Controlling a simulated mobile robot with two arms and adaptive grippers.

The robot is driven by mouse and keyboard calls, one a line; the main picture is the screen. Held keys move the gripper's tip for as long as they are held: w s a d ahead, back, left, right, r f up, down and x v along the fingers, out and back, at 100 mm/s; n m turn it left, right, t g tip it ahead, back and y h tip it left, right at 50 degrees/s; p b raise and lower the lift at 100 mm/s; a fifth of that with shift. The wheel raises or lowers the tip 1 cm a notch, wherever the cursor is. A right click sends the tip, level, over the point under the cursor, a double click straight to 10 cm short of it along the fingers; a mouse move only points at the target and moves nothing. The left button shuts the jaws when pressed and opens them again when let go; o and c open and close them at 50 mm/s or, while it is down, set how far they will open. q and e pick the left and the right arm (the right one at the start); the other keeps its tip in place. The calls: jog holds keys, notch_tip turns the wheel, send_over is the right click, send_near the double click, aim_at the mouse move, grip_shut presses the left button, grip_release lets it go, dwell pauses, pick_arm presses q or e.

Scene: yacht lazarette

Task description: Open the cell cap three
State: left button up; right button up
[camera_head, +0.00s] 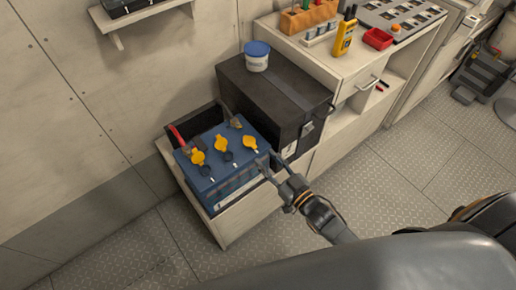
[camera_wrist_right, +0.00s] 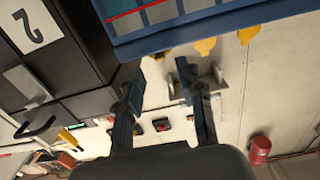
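A blue battery (camera_head: 229,180) stands on a low bench, with three yellow caps on its top: a left one (camera_head: 198,157), a middle one (camera_head: 221,143) and a right one (camera_head: 250,143). Dark round spots show beside the left and middle caps. I cannot read any cell numbers. My right gripper (camera_head: 270,162) is at the battery's right end, close to the right cap, with its fingers apart and nothing between them. My left gripper is out of view.
A large black box (camera_head: 270,95) with a blue-lidded tub (camera_head: 256,56) on it stands just behind the battery. A red-handled clamp (camera_head: 178,136) lies at the battery's left. A cabinet (camera_head: 350,75) stands at the back right; the floor in front is clear.

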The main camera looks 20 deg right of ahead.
aim_at(253, 145)
jog(key=x, duration=0.4)
jog(key=shift+w+a, duration=0.1)
jog(key=shift+w, duration=0.4)
jog(key=c, duration=0.6)
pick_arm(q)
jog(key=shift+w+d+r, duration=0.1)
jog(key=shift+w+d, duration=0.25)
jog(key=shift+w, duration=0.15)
pick_arm(e)
jog(key=shift+r, duration=0.1)
grip_shut()
